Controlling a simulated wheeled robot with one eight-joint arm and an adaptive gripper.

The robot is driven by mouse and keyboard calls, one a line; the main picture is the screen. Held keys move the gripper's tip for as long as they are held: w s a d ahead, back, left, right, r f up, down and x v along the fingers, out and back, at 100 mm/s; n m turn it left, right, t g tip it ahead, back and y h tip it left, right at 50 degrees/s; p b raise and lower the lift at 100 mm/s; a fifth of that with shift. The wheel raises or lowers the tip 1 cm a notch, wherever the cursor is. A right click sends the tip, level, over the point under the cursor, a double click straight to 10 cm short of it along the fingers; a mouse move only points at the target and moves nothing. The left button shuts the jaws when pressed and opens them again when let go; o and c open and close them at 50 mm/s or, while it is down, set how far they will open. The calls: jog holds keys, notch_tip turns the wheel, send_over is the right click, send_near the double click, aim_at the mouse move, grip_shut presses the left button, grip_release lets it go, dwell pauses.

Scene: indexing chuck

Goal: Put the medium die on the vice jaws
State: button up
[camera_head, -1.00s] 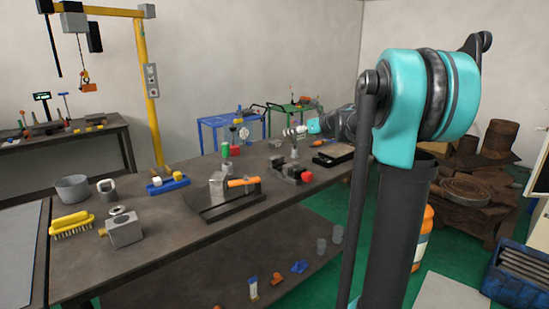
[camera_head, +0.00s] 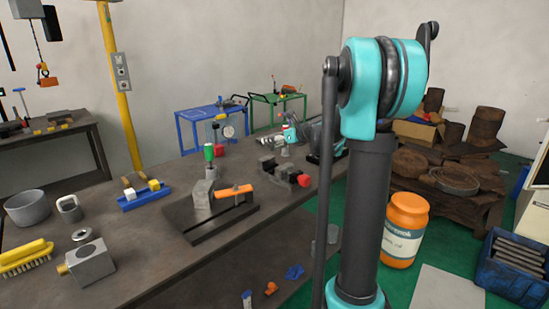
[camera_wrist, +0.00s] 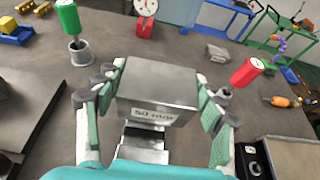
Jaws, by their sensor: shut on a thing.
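My gripper (camera_wrist: 155,107) is shut on a grey metal block marked "50 mm" (camera_wrist: 158,88), which I take as the medium die. The fingers grip it from left and right. Bright stepped metal (camera_wrist: 146,146) shows just below the block in the wrist view; whether the block touches it I cannot tell. In the head view my gripper (camera_head: 289,137) is small, at the far part of the bench. A dark vice with a red end (camera_head: 285,172) stands nearer on the bench.
A green-handled piece (camera_wrist: 68,18) stands in a grey ring. A red-handled piece (camera_wrist: 244,73) is close to the right finger. A dial gauge (camera_wrist: 145,10) stands behind. A dark plate (camera_head: 210,218) with a grey block and orange-handled tool lies on the bench (camera_head: 150,235).

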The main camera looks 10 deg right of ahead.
jog(key=shift+f, duration=4)
jog(key=shift+f, duration=0.35)
jog(key=o, duration=1.9)
jog(key=shift+f, duration=0.1)
